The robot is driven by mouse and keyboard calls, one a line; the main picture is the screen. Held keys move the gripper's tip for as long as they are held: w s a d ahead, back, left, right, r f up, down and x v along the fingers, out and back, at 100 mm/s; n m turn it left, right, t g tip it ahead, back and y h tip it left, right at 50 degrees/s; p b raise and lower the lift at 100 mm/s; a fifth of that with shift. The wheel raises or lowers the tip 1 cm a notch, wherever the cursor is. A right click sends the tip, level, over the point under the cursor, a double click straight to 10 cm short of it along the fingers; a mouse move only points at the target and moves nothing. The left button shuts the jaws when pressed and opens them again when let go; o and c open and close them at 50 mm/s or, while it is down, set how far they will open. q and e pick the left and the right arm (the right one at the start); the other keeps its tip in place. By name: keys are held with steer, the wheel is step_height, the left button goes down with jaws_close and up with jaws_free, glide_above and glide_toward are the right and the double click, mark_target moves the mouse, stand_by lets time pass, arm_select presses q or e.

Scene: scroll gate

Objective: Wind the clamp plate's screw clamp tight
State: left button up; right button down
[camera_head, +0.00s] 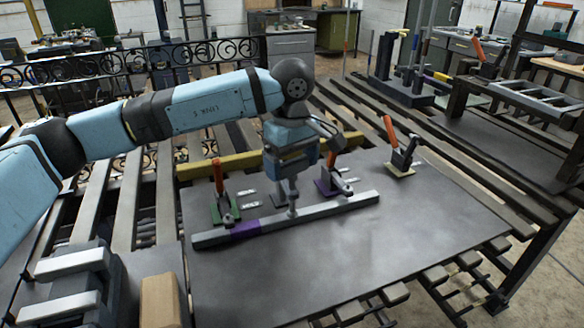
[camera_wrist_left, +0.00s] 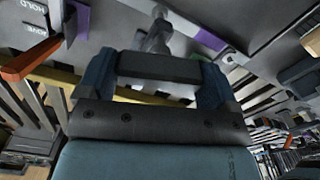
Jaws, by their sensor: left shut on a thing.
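My left gripper (camera_head: 291,186) points down over the dark metal plate (camera_head: 390,240). It is shut on a grey upright post (camera_head: 292,210) that stands at the long grey bar (camera_head: 340,203) with a purple band. In the left wrist view the post (camera_wrist_left: 156,35) shows beyond the gripper's palm, and the contact is partly hidden. A clamp with a red handle and green base (camera_head: 224,208) stands left of my gripper. A clamp with a purple base (camera_head: 329,186) stands right of it. I cannot tell which part is the screw clamp. My right gripper is out of view.
Another orange-handled clamp (camera_head: 400,157) stands at the plate's back right. A yellow beam (camera_head: 215,165) lies behind the plate. A dark block with pale metal bars (camera_head: 75,265) and a wooden block (camera_head: 160,300) are at the lower left. The plate's front right is clear.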

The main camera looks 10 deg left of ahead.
arm_select(q)
steer(key=m+b, duration=0.1)
steer(key=m, duration=0.3)
steer(key=shift+m, duration=0.4)
steer(key=m+b, duration=0.1)
steer(key=m, duration=0.2)
steer(key=shift+r+m, duration=0.1)
steer(key=shift+m, duration=0.2)
steer(key=m+b, duration=0.1)
steer(key=m, duration=0.3)
steer(key=shift+w, duration=0.1)
steer(key=shift+r+m+b, duration=0.15)
steer(key=shift+m+b, duration=0.15)
steer(key=shift+m, duration=1.9)
steer(key=o, duration=0.7)
steer(key=shift+o, duration=0.2)
